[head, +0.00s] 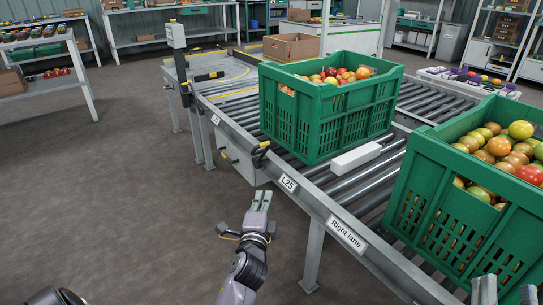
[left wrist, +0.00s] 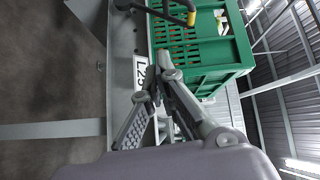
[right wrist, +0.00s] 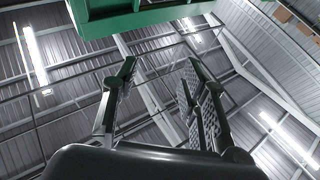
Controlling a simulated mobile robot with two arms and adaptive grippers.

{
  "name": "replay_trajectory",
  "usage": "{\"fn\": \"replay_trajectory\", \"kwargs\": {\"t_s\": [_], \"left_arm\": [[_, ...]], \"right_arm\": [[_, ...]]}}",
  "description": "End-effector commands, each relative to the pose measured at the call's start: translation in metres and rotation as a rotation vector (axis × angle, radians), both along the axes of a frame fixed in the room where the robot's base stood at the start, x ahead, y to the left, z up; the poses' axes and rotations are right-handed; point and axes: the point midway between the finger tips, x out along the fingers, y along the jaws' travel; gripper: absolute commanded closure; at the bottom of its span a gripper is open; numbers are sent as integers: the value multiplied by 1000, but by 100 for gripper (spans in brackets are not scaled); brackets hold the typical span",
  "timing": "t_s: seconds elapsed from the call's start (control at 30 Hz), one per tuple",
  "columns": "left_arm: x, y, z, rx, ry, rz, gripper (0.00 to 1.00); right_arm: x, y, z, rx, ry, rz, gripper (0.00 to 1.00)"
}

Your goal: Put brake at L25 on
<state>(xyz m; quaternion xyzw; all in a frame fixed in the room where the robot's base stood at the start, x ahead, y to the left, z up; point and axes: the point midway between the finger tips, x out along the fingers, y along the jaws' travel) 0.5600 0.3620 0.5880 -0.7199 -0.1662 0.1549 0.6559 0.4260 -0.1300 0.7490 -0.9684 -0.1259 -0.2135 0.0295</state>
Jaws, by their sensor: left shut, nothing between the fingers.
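The L25 sign (head: 288,183) is a white plate on the side rail of the roller conveyor, and it also shows in the left wrist view (left wrist: 140,73). Just left of it, a dark brake lever (head: 261,148) with a yellow tip sticks out from the rail; it crosses the top of the left wrist view (left wrist: 168,12). My left gripper (head: 262,196) is shut and empty, in front of the rail, below and left of the sign, apart from the lever. My right gripper (head: 503,292) is open and empty at the lower right, in front of a green crate; its spread fingers show in the right wrist view (right wrist: 160,75).
Green crates of tomatoes stand on the rollers, one behind the L25 sign (head: 335,130) and one at right (head: 440,210). A white block (head: 356,157) lies between them. A "Right lane" sign (head: 346,233) marks the rail. Floor at left is clear.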

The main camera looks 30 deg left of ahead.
Motion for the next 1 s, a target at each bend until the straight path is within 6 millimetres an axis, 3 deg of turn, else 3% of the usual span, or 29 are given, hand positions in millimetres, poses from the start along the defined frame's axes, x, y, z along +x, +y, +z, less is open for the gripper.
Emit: {"fn": "replay_trajectory", "kwargs": {"t_s": [0.1,0.23,0.73,1.0], "left_arm": [[19,-4,16,158,-23,-33,100],[28,-9,24,250,-33,-54,100],[36,-8,27,272,-37,-60,100],[80,11,34,274,-38,-58,100]], "right_arm": [[-16,0,34,48,-166,10,60],[-27,-2,52,76,-263,15,60],[-32,-2,57,85,-297,16,60],[-52,-5,72,126,-432,24,60]]}}
